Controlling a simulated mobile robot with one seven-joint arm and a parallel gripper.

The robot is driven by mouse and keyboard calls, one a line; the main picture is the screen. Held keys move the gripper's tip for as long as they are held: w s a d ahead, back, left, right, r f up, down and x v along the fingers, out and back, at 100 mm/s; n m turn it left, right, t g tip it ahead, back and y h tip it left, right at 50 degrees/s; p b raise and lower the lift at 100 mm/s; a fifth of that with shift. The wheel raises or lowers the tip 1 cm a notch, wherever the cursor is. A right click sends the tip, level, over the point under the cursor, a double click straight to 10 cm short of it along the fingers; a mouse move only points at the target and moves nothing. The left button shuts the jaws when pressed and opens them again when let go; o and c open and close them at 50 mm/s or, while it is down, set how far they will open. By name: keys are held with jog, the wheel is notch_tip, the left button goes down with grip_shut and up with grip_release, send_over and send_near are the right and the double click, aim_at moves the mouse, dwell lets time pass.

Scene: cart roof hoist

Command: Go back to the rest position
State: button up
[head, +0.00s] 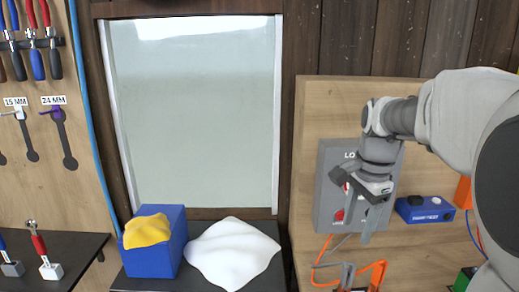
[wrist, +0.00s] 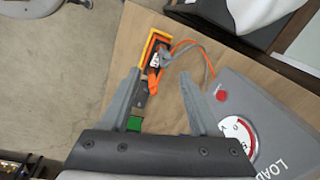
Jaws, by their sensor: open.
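My gripper (head: 366,222) hangs fingers-down at the right of the head view, in front of the grey panel (head: 330,192) with "LO" lettering. In the wrist view my gripper (wrist: 160,92) has its two fingers spread apart, with nothing held between them. The same grey panel (wrist: 262,110) shows at the right there, with "LOAD" lettering, a round dial (wrist: 238,138) and a red button (wrist: 221,96). An orange-framed device (wrist: 153,52) with cables lies beyond the fingertips. Whether a finger touches anything cannot be told.
A blue box (head: 152,252) with a yellow cloth (head: 147,230) and a white cloth (head: 233,252) sit on a dark shelf at lower middle. A blue unit (head: 424,209) stands right of my gripper. Orange cables (head: 372,268) run below. Tools (head: 36,40) hang at left.

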jog(key=s+a+n+t, duration=0.2)
jog(key=s+a+n, duration=0.1)
jog(key=s+n, duration=0.4)
jog(key=s+a+f+n+t, duration=0.1)
jog(key=s+a+n+t, duration=0.1)
jog(key=s+a+n, duration=0.2)
jog(key=s+n, duration=0.3)
jog(key=s, duration=0.4)
jog(key=shift+a+f+n, duration=0.15)
jog(key=shift+n, duration=0.15)
dwell(0.6)
